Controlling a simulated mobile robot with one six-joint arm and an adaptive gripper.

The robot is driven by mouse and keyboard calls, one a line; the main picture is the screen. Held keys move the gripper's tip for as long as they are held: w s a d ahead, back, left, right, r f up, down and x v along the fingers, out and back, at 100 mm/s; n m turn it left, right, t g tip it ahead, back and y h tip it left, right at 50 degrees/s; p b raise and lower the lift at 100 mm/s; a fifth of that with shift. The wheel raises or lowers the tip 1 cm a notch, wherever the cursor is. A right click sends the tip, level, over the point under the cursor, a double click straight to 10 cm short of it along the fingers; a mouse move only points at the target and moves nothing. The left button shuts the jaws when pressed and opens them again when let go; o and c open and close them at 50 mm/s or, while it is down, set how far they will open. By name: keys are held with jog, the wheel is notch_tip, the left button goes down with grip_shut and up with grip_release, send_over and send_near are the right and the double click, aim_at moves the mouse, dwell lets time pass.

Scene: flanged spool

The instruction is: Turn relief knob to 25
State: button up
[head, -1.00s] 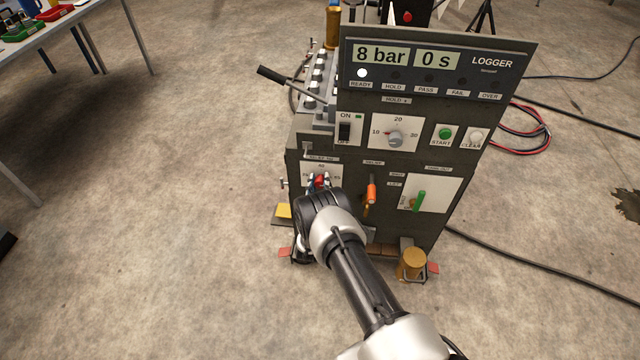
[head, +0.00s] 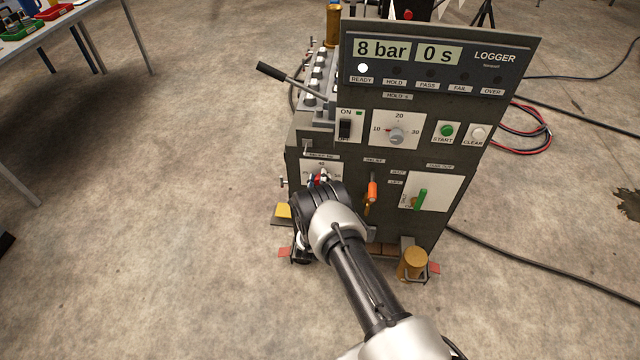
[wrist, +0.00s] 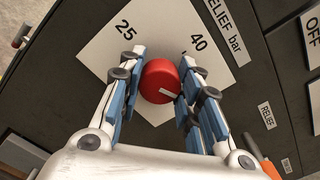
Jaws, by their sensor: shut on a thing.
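The red relief knob (wrist: 158,78) sits on a white dial plate (wrist: 105,45) marked 25 and 40. A label beside the plate reads RELIEF bar. A short white mark shows on the knob's lower right in the wrist view, away from both visible numbers. My gripper (wrist: 161,72) is shut on the knob, with one blue-padded finger on each side. The lower part of the plate is hidden by my gripper. In the head view my gripper (head: 320,183) covers most of the knob at the machine's lower left front.
An orange-handled lever (head: 372,191) stands just right of my gripper, and a green lever (head: 420,199) is further right. Above are a grey dial knob (head: 397,135) and a display (head: 409,52) reading 8 bar and 0 s.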

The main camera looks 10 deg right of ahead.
jog(key=n+b, duration=0.1)
jog(key=n, duration=0.3)
jog(key=shift+f+n+b, duration=0.1)
jog(key=shift+n+b, duration=0.2)
jog(key=n, duration=0.3)
jog(key=shift+n+b, duration=0.35)
jog(key=shift+n, duration=0.05)
jog(key=n, duration=1.8)
jog(key=shift+n, duration=2.3)
jog(key=o, duration=1)
